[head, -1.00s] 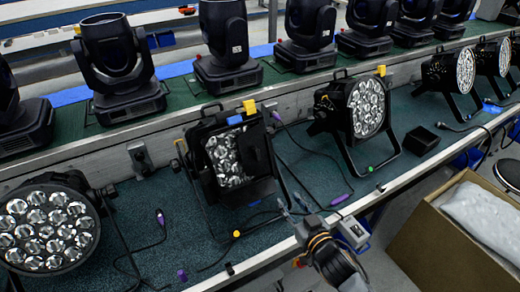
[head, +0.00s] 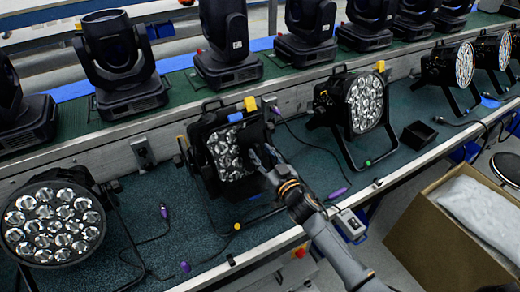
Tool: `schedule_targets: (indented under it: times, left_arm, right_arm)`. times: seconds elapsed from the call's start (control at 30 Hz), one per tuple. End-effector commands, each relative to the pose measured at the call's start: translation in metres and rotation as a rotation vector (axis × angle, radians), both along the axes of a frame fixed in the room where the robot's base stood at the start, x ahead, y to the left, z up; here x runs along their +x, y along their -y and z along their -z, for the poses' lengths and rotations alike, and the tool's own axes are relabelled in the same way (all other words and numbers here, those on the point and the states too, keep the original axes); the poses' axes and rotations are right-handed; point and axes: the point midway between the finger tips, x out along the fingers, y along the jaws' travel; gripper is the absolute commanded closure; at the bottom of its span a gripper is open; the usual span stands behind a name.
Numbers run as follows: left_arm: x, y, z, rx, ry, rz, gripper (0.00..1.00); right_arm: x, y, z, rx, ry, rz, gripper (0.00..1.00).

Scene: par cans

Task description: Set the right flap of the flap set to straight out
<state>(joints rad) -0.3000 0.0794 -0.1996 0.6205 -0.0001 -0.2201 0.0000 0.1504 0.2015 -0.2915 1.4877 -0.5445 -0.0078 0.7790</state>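The flap set is on the black par can (head: 197,150) in the middle of the bench, whose lens cells (head: 226,155) face me. Its dark right flap (head: 252,132) shows at the right side of the lens, partly hidden by my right gripper. I cannot tell its exact angle. My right gripper (head: 259,156) reaches up from the lower right, with its fingertips at or very near the right flap. Whether they touch it, and whether they are open or shut, is not clear. My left gripper is not in view.
A par can (head: 52,225) stands at left and another (head: 366,102) to the right on the green bench. Cables lie between them, with a purple connector (head: 338,193) on the bench. Moving heads (head: 118,60) line the raised shelf behind. A cardboard box (head: 440,235) stands at lower right.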

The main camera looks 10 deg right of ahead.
Motion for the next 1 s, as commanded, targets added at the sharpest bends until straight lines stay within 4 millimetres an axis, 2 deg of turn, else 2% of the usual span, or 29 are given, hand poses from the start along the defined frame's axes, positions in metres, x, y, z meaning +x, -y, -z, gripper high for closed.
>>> schedule_targets:
  times: [0.2, 0.47, 0.5, 0.67, 0.7, 1.0]
  left_arm:
    - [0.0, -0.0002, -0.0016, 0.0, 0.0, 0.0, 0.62]
    - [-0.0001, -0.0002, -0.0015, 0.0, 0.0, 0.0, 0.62]
    - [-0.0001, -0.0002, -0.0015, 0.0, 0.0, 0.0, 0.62]
    - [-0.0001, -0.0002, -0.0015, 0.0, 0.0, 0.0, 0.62]
    - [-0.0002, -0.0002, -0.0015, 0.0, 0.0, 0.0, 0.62]
    - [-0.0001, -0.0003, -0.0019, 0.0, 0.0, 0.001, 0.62]
  right_arm:
    - [0.0145, -0.004, -0.0004, 0.0, 0.001, -0.001, 0.62]
    - [0.0154, -0.0043, 0.0003, 0.0, 0.0, 0.0, 0.62]
    - [0.0153, -0.0042, 0.0003, 0.0, 0.0, 0.0, 0.64]
    - [0.0152, -0.0042, 0.0004, 0.0, -0.001, 0.0, 0.97]
    - [0.0151, -0.0042, 0.0004, 0.0, -0.001, 0.0, 1.0]
    - [0.0149, -0.0034, 0.0003, 0.0, -0.001, -0.002, 1.0]
